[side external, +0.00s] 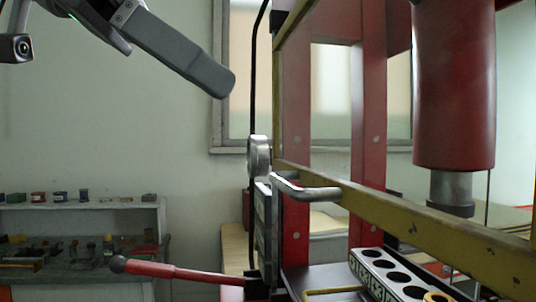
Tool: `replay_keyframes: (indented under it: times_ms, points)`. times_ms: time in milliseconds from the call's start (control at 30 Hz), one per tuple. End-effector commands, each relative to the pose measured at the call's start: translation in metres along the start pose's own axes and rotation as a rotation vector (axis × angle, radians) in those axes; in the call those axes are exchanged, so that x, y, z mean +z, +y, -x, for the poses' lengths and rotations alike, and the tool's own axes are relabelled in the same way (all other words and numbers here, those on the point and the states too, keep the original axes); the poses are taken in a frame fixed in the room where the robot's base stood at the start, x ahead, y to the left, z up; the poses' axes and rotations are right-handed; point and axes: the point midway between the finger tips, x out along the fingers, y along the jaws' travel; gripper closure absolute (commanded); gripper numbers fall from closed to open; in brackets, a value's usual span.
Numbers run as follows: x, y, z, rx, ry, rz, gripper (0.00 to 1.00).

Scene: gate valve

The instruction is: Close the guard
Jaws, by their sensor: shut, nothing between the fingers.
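The guard is a yellow-edged frame (410,213) with what looks like a clear panel, in the right half of the side view. Its lower bar slants down to the right, towards the camera. A bent metal handle (310,192) sticks out near its lower left corner. The frame's right part runs out of the picture, so I cannot tell how far it is swung. My gripper (225,85) is at the upper left, tilted down to the right. Its grey fingers are shut and empty, overlapping in this view. It is above and left of the handle and apart from the guard.
A red press with a thick red cylinder (453,85) stands behind the guard. A red-handled lever (180,272) juts left at the bottom. A shelf of small items (80,215) stands at the back left. Open air surrounds my gripper.

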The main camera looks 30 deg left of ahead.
Motion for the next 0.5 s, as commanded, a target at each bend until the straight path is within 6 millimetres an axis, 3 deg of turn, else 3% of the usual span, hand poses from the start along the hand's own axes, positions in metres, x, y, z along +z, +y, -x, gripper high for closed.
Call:
replay_keyframes:
  times_ms: [267, 500]
  points:
    - [0.001, 0.0, -0.062, -0.001, -0.003, 0.001, 1.0]
    - [0.025, 0.0, -0.084, -0.002, -0.001, 0.002, 1.0]
